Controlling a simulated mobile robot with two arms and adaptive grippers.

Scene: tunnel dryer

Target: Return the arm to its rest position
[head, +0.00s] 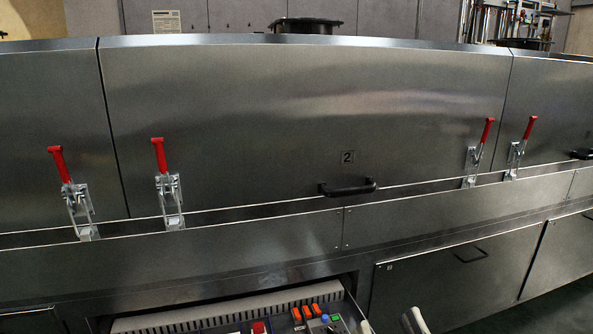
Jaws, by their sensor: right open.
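My right gripper (389,322) shows only at the bottom edge, right of centre. Two pale fingertips stand apart with nothing seen between them, so it is open and empty. The rest of the gripper and its arm are cut off below the picture. It appears in front of the lower part of the tunnel dryer, near the right end of an open drawer; whether it touches anything I cannot tell. My left gripper and arm are not in view.
The steel dryer cover marked 2 (280,120) has a black handle (348,188). Red-handled toggle clamps (168,185) stand along its lower edge. The open drawer (215,312) holds coloured switches (310,311). A lower panel (450,285) is shut.

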